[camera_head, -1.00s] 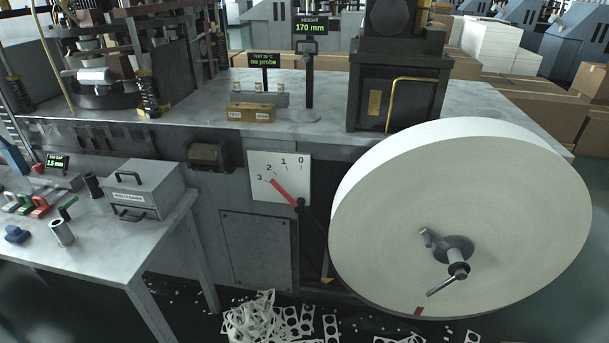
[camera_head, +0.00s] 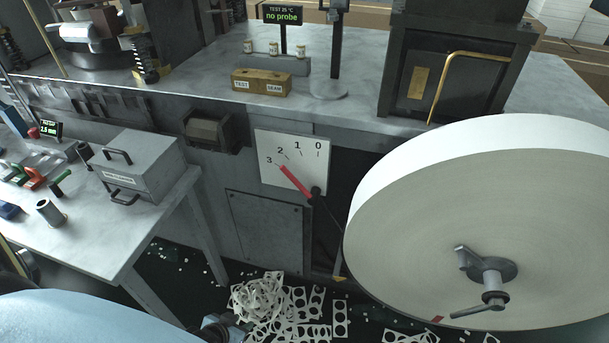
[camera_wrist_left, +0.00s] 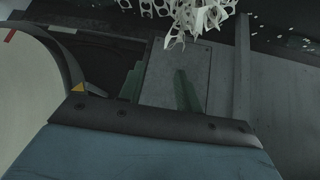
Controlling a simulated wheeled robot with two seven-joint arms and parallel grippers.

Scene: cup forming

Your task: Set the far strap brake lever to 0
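The red strap brake lever (camera_head: 296,180) is pivoted at the lower right of a white scale plate (camera_head: 277,163) marked 3, 2, 1, 0. Its tip points up and left, close to the 3. My left gripper (camera_head: 232,327) is low at the bottom edge of the head view, well below and left of the lever, and only partly seen. In the left wrist view its two green fingers (camera_wrist_left: 158,90) stand apart with nothing between them, in front of the machine's lower panel. The lever cannot be made out in the wrist view. My right gripper is not in view.
The large paper reel (camera_head: 470,235) with its crank handle (camera_head: 485,285) stands just right of the lever. A grey bench (camera_head: 90,240) with a metal box (camera_head: 140,165) is at left. Scrap cuttings (camera_head: 275,305) lie on the floor. A dark box (camera_head: 210,130) juts from the machine front.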

